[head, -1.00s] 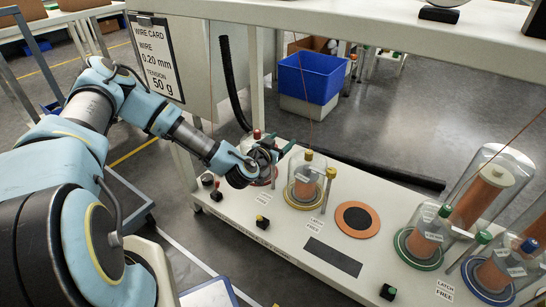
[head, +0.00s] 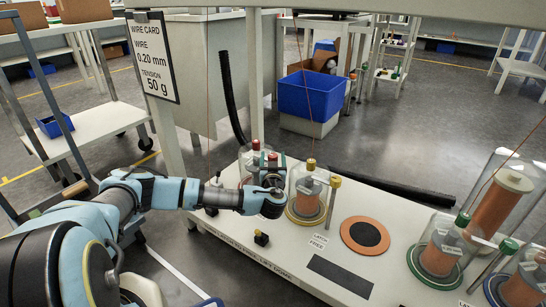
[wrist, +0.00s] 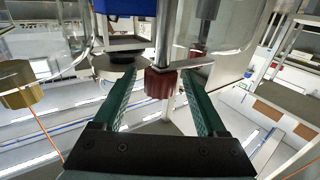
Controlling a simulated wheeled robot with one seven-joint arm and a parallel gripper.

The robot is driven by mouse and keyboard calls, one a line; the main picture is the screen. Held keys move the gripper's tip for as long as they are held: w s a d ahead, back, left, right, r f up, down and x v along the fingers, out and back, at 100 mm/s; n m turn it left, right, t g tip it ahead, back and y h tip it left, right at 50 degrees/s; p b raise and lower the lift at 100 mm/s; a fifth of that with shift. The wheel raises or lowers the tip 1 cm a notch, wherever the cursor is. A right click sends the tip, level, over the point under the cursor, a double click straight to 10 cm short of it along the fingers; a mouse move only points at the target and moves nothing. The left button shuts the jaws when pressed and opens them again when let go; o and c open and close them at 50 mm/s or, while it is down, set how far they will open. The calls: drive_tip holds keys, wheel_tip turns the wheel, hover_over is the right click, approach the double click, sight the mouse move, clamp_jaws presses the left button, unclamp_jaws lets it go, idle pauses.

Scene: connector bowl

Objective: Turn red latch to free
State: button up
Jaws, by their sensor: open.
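The red latch knob (head: 272,156) stands on a post beside the red-capped glass dome (head: 247,162) at the left end of the white bench. In the wrist view the dark red ribbed knob (wrist: 160,83) is between the two green fingers of my gripper (wrist: 161,78), near their tips. Gaps show on both sides, so the fingers do not grip it. In the head view my gripper (head: 275,178) is at the red station, between its dome and the yellow-latch dome. It partly hides the red station's base, and its label cannot be seen.
The yellow-latch dome (head: 306,195) stands close to the right of my gripper, with its yellow latch (head: 335,182) beyond. Green (head: 436,252) and blue stations are farther right. An orange disc (head: 365,236) and a dark pad (head: 340,275) lie flat between.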

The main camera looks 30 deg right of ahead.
sight(273, 154)
drive_tip(key=shift+b+x, duration=0.35)
drive_tip(key=shift+x, duration=1.4)
clamp_jaws()
